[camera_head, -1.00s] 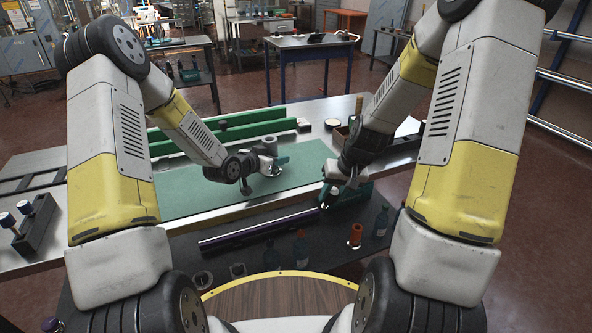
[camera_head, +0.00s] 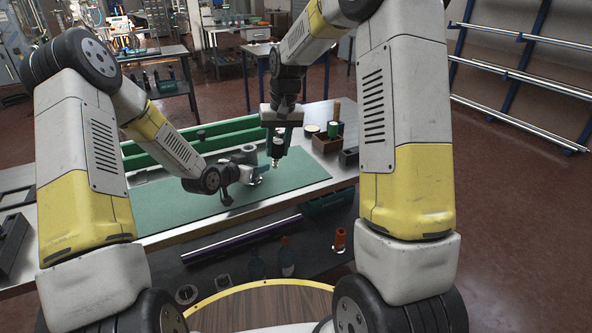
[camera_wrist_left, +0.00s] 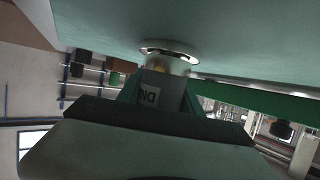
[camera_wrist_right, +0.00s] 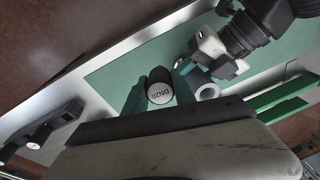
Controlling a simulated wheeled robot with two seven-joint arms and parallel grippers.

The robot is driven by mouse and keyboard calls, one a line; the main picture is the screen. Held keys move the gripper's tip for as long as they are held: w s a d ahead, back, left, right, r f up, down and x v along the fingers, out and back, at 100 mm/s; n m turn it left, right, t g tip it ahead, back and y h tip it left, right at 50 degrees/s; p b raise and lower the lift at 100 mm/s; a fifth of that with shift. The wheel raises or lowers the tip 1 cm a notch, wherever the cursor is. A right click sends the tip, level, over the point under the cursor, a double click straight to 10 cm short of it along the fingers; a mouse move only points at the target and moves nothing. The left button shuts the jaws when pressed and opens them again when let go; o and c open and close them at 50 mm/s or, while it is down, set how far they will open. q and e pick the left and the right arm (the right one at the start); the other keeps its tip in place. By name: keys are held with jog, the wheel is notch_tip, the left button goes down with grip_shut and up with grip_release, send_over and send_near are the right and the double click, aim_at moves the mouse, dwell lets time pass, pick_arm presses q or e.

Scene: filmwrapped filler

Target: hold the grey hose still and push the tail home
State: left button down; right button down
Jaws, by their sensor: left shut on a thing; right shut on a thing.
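My left gripper (camera_head: 248,177) is low over the green mat (camera_head: 190,207). It is shut on a light grey piece with a "DN" label and silver flange (camera_wrist_left: 168,52), apparently the grey hose; the fingers hide part of it. The flange is at or near the mat. My right gripper (camera_head: 277,146) is above the mat, up and right of the left one. It is shut on a dark cylinder with a white "DN20" end (camera_wrist_right: 160,86), apparently the tail. A silver tip (camera_head: 276,163) points down below its jaws. The two held pieces look apart.
A grey hollow roll (camera_wrist_right: 208,92) stands on the mat near my left gripper. Long green bars (camera_head: 200,140) run behind the mat. A brown box (camera_head: 326,145) stands at the right. A purple bar (camera_head: 240,239), bottles (camera_head: 287,258) and an orange piece (camera_head: 340,240) occupy the dark front shelf.

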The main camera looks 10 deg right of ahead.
jog(key=w+a+r+n+g+h, duration=0.1)
jog(key=w+a+r+n, duration=0.4)
jog(key=a+r, duration=0.3)
jog(key=shift+r, duration=1.7)
jog(key=shift+a, duration=0.1)
jog(key=shift+f, duration=0.1)
jog(key=shift+f, duration=2.7)
jog(key=shift+f, duration=2.45)
jog(key=c, duration=0.9)
grip_release()
jog(key=shift+c, duration=0.2)
jog(key=shift+r, duration=0.1)
